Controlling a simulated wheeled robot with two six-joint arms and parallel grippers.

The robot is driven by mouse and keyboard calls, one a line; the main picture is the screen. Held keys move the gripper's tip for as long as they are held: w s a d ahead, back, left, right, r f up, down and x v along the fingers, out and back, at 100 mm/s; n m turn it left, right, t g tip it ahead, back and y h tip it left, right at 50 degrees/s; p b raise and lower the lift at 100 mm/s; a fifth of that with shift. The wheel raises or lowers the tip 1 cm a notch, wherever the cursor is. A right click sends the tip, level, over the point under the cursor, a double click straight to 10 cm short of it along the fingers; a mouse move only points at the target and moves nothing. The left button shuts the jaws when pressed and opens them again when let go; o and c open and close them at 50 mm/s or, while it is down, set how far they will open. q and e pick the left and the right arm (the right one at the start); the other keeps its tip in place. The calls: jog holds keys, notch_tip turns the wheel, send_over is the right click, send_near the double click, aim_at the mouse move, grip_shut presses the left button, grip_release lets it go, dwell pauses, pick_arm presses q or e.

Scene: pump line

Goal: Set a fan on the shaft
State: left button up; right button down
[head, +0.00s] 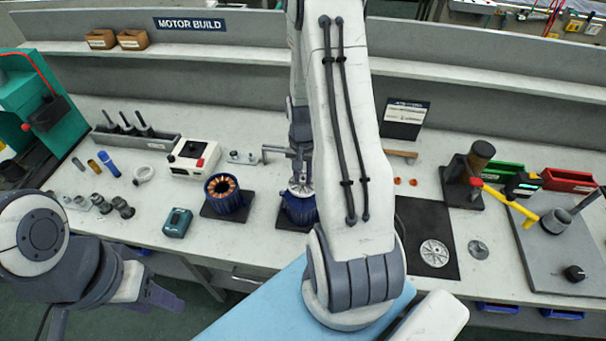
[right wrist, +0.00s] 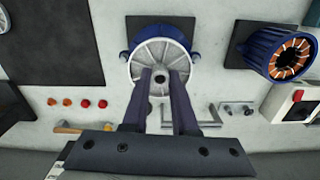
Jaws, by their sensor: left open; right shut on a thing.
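A light grey spoked fan (head: 301,190) is at the top of the near blue motor housing (head: 297,214), and it also shows in the right wrist view (right wrist: 150,52). My right gripper (head: 300,178) is shut on the fan's hub, with its two fingers (right wrist: 161,80) either side of the centre. The fan covers most of the housing (right wrist: 181,33), which stands on a dark base. The shaft is hidden, and I cannot tell whether the fan is seated on it. My left gripper (head: 112,310) is open and empty at the lower left, away from the housing.
Another spoked disc (head: 434,253) lies on the black mat (head: 427,217). A blue stator with copper windings (head: 224,195) stands left of the housing. A white box (head: 193,158) and a teal device (head: 177,222) are further left.

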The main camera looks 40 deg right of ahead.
jog(key=shift+f, duration=0.35)
jog(key=shift+c, duration=1.8)
grip_release()
notch_tip(320, 180, up, 8)
jog(key=p, duration=0.6)
